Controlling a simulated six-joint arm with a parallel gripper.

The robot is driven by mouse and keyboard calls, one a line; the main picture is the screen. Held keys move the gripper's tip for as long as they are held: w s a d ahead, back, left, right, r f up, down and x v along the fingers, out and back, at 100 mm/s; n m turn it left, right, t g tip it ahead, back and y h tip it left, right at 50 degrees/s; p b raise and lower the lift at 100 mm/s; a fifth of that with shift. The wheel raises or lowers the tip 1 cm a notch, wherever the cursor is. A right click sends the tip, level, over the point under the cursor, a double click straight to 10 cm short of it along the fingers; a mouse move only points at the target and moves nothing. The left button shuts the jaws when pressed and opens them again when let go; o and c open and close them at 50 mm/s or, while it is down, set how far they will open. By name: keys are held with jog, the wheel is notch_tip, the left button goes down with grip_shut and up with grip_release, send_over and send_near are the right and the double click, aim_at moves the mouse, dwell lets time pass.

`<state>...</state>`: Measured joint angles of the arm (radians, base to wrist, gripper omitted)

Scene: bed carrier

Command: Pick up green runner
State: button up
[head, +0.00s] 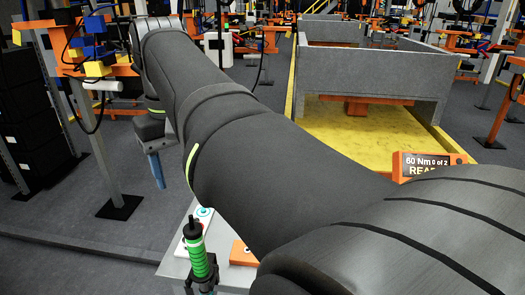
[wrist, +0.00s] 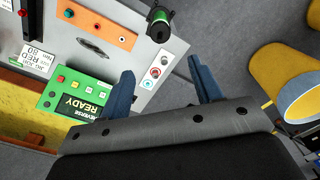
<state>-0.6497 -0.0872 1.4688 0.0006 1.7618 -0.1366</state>
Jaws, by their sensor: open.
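The green runner (head: 197,258) is a green, ribbed upright cylinder with a black top, standing at the edge of a grey panel at the lower middle of the head view. It also shows in the wrist view (wrist: 159,27) at the top, just beyond my fingertips. My gripper (wrist: 161,65) is open with its two blue fingers apart and nothing between them. In the head view my gripper (head: 155,168) hangs above and left of the runner, clear of it. The lower end of the runner is cut off by the picture edge.
The grey panel (wrist: 193,47) carries a white button box (wrist: 153,72), an orange plate (wrist: 98,26) and a green READY display (wrist: 75,100). An orange box reading 60 Nm (head: 425,166) stands at right. A yellow cylinder (wrist: 300,85) is at the wrist view's right.

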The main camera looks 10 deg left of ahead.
aim_at(192, 228)
notch_tip(192, 228, down, 17)
jog(key=shift+s+r, duration=0.1)
grip_shut()
dwell(0.6)
